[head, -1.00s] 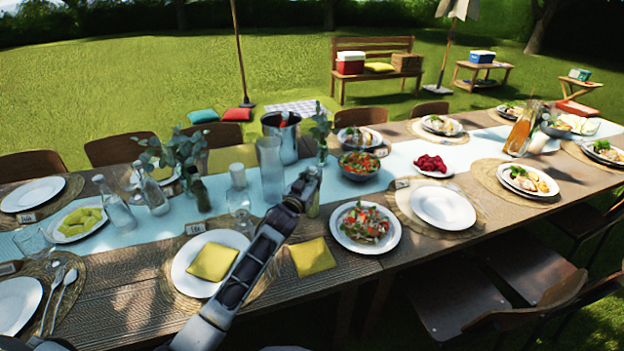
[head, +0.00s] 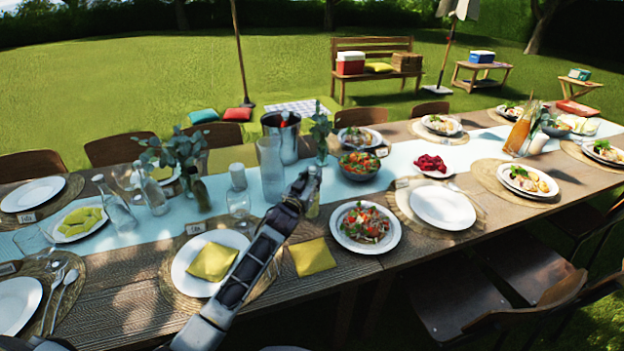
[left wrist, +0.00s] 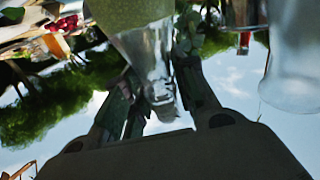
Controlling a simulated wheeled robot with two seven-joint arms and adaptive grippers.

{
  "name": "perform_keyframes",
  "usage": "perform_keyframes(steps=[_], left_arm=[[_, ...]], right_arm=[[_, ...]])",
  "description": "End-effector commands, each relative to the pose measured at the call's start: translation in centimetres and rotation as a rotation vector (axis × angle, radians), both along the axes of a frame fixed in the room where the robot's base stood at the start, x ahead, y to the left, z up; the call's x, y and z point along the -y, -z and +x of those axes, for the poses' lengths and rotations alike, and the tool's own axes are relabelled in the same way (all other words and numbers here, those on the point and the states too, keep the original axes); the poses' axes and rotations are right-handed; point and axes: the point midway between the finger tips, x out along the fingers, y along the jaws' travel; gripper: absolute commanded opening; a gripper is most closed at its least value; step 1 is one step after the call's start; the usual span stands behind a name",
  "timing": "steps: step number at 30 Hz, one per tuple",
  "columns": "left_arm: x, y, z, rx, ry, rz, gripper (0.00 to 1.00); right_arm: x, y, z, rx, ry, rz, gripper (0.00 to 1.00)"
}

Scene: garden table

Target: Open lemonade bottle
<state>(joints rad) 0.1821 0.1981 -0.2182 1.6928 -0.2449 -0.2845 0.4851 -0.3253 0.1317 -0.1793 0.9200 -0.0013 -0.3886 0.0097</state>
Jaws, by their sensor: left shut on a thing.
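The lemonade bottle (head: 313,207) stands on the table right of the tall clear carafe, mostly hidden behind my left gripper (head: 305,187). Only a strip of its yellow-green body shows. In the left wrist view the picture is upside down, and a clear glass bottle neck with a pale greenish body (left wrist: 148,45) lies between the fingers of my left gripper (left wrist: 160,95). The gripper is shut on the bottle's top end. I cannot tell whether a cap or stopper is on it. My right gripper is in neither view.
A metal bucket (head: 282,137) and a vase (head: 321,135) are behind. A salad plate (head: 365,228) is at the right. Yellow napkins (head: 313,257) lie in front.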

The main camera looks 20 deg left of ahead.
Motion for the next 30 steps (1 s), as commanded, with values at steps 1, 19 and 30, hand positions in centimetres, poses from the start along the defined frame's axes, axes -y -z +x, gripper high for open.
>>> perform_keyframes(steps=[1,19,30], left_arm=[[0.11,0.29,-0.05,-0.005,0.001,-0.001,0.00],[0.07,0.19,-0.03,-0.003,0.001,-0.001,0.52],[0.01,0.09,-0.13,-0.002,0.000,-0.001,0.52]], right_arm=[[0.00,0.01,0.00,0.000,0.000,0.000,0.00],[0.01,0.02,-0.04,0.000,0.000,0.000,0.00],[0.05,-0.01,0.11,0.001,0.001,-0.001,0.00]])
